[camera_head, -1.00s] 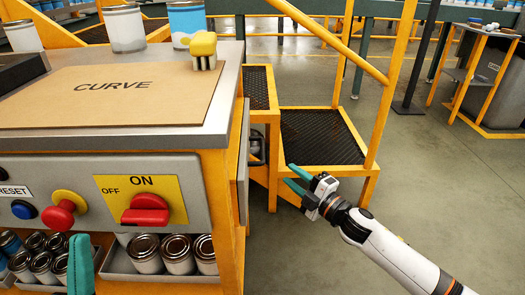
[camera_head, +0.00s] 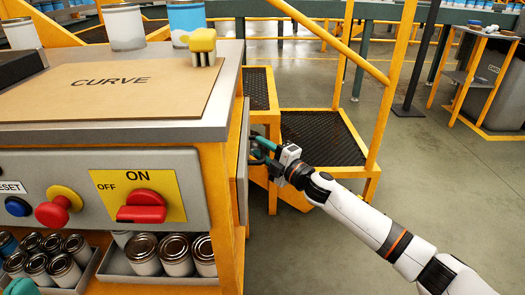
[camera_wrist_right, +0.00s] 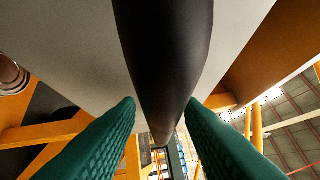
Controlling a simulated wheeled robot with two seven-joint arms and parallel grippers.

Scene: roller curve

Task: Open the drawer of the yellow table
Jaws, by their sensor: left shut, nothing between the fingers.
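The yellow table (camera_head: 222,170) stands at the left with a grey top. The drawer's grey front (camera_head: 243,160) is on its right side, seen nearly edge-on in the head view; I see no clear gap around it. Its black handle (camera_wrist_right: 165,50) fills the middle of the right wrist view. My right gripper (camera_head: 260,148) is at the handle, open, with its teal fingers on either side of it; I cannot tell if they touch it. My left gripper (camera_head: 20,287) shows only as a teal tip at the bottom left edge, shut and empty.
Yellow steps with black treads (camera_head: 320,138) and a railing stand just behind my right gripper. A control panel with a red switch (camera_head: 142,205) is on the table front, above trays of cans (camera_head: 175,255).

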